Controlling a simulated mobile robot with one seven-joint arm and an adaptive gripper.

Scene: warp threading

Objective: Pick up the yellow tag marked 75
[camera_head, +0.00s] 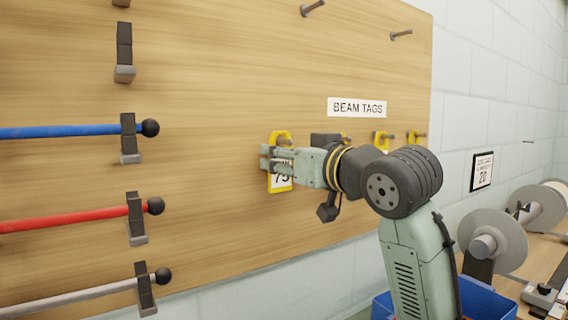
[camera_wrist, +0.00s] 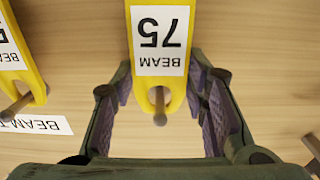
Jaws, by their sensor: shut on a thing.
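The yellow tag marked 75 (camera_head: 281,185) hangs upright against the wooden board, left of the other tags. In the wrist view the tag (camera_wrist: 160,40) appears upside down, with a peg (camera_wrist: 160,112) through the hole in its narrow end. My gripper (camera_head: 268,158) is at the tag, its fingers across the upper part. The fingers partly hide the tag in the head view.
Other yellow tags (camera_head: 380,140) hang on pegs to the right, partly behind my arm. One neighbouring tag (camera_wrist: 18,60) is close by in the wrist view. A BEAM TAGS sign (camera_head: 357,107) is above. Blue (camera_head: 70,131) and red rods (camera_head: 70,217) lie in brackets at left.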

